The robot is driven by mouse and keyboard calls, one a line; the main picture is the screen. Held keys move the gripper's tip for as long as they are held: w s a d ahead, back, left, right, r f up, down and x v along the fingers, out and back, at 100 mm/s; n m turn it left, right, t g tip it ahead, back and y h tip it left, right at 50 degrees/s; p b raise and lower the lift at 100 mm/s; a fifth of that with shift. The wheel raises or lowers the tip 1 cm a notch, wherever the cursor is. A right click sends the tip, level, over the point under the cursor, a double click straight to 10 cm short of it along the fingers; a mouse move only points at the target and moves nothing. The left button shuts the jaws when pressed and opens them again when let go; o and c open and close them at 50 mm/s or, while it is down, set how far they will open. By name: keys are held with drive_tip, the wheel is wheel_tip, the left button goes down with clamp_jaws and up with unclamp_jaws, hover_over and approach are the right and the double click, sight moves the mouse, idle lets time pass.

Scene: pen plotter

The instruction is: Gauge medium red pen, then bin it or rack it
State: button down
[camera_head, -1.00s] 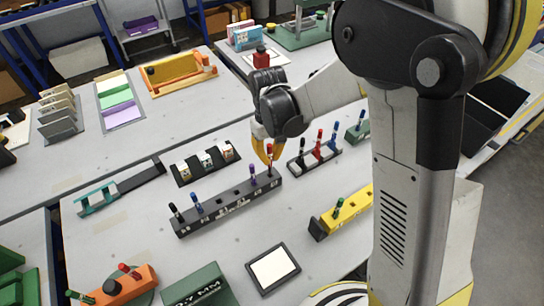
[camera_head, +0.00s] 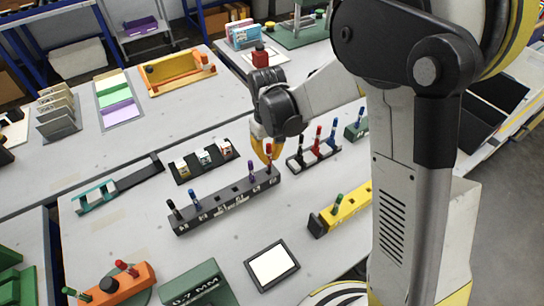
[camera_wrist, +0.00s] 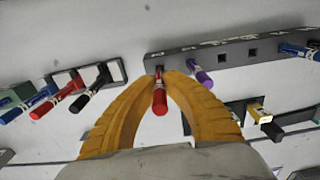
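A red pen (camera_wrist: 159,103) stands at the right end of the long dark rack (camera_head: 213,211). My gripper (camera_head: 267,158) is over that end, pointing down. In the wrist view its two yellow finger tips (camera_wrist: 160,78) close in on both sides of the red pen, seemingly touching it. The pen's lower end appears still in its slot. A purple pen (camera_wrist: 198,72) stands just beside it. Blue (camera_head: 194,197) and black (camera_head: 174,209) pens stand at the rack's other end. A green block marked 0.7 MM (camera_head: 198,285) lies at the front.
A small rack to the right holds black (camera_head: 301,144), red (camera_head: 317,138) and blue (camera_head: 332,134) pens. A yellow block (camera_head: 345,208) holds a green pen. An orange block (camera_head: 125,285) has a red pen. A framed white pad (camera_head: 272,267) lies front centre.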

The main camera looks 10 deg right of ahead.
drive_tip(key=shift+f, duration=0.45)
drive_tip(key=c, duration=1.5)
unclamp_jaws()
drive_tip(key=shift+r, duration=0.1)
drive_tip(key=r, duration=0.3)
drive_tip(key=s+r, duration=0.1)
drive_tip(key=r, duration=0.2)
drive_tip(key=s+d+r, duration=0.1)
drive_tip(key=r, duration=0.2)
drive_tip(key=shift+r, duration=0.1)
drive_tip(key=shift+a, duration=0.1)
